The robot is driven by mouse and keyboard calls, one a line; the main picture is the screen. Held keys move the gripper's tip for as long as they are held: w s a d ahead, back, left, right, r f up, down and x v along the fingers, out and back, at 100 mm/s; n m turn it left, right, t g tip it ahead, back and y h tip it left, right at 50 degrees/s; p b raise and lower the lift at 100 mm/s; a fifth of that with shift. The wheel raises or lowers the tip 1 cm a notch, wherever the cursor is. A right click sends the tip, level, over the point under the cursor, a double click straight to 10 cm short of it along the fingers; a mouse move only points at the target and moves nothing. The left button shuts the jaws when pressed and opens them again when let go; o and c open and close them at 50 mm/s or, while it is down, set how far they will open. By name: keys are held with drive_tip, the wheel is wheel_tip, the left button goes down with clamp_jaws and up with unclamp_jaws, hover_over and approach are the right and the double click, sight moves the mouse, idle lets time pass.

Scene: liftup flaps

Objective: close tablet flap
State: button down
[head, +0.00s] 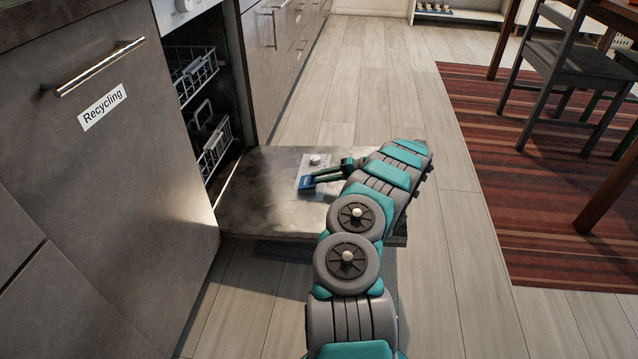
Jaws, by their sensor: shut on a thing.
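The dishwasher door (255,198) is folded down flat, low over the floor, with its inner side up. A pale dispenser panel (313,168) with a round knob (315,160) is set in it. My gripper (313,180) reaches in from the right, low over the panel, with its fingers pointing left. It is shut on a small blue piece (307,183) at the panel's lower left, which looks like the tablet flap. The fingers hide part of the panel. The flap's exact angle is too small to tell.
The dishwasher's open front shows white racks (203,130) inside. A cabinet front labelled Recycling (105,107) with a bar handle stands at the left. A striped rug (500,150) with a dark chair (570,75) lies at the right. The floor between is clear.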

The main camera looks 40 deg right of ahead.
drive_tip(key=shift+d+f+b, duration=0.1)
drive_tip(key=shift+f+b, duration=0.05)
drive_tip(key=shift+b, duration=0.2)
drive_tip(key=c, duration=0.8)
unclamp_jaws()
drive_tip(key=shift+c, duration=0.2)
drive_tip(key=shift+y, duration=0.3)
